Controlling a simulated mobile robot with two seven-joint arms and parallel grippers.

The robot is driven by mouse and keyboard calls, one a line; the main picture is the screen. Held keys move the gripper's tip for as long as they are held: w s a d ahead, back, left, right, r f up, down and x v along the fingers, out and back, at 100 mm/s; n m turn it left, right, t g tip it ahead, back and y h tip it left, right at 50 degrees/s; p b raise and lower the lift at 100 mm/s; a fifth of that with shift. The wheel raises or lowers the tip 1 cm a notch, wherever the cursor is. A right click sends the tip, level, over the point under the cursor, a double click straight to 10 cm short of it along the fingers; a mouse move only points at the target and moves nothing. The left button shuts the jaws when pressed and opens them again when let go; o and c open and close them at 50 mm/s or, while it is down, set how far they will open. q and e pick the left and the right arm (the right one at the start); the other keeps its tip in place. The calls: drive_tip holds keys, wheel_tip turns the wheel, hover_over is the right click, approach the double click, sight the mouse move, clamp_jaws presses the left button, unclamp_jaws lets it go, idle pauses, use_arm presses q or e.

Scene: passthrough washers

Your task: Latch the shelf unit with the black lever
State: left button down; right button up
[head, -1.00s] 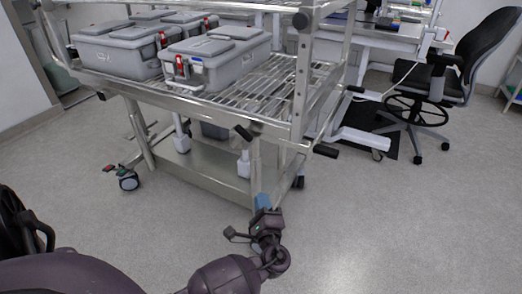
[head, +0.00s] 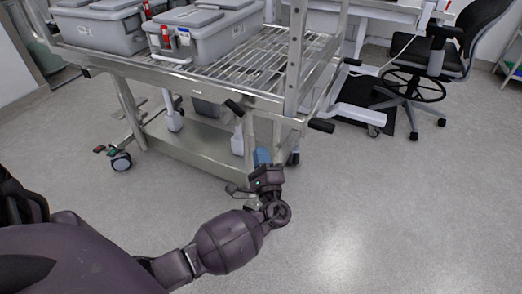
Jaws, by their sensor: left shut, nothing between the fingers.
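The shelf unit (head: 190,80) is a metal trolley with a wire rack, standing ahead of me. A short black lever (head: 236,107) sticks out at its front edge. A second black handle (head: 321,125) sticks out at its right corner; I cannot tell which one the task means. My left gripper (head: 262,157), with blue fingertips, is shut and empty. In the picture it is below and right of the short lever, at the lower part of the front leg, apart from both black handles. My right gripper is not in view.
Grey lidded boxes (head: 208,34) with red catches stand on the rack. A caster (head: 121,161) with a pedal is at the lower left. A black office chair (head: 440,60) and a desk stand at the back right. The floor at the front right is clear.

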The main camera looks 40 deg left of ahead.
sight(230, 112)
use_arm(q)
drive_tip(key=w+a+r, duration=0.2)
drive_tip(key=a+r, duration=0.2)
drive_tip(key=a, duration=0.3)
drive_tip(key=shift+w+a+r, duration=0.3)
drive_tip(key=shift+a+r, duration=0.05)
drive_tip(key=shift+r, duration=0.1)
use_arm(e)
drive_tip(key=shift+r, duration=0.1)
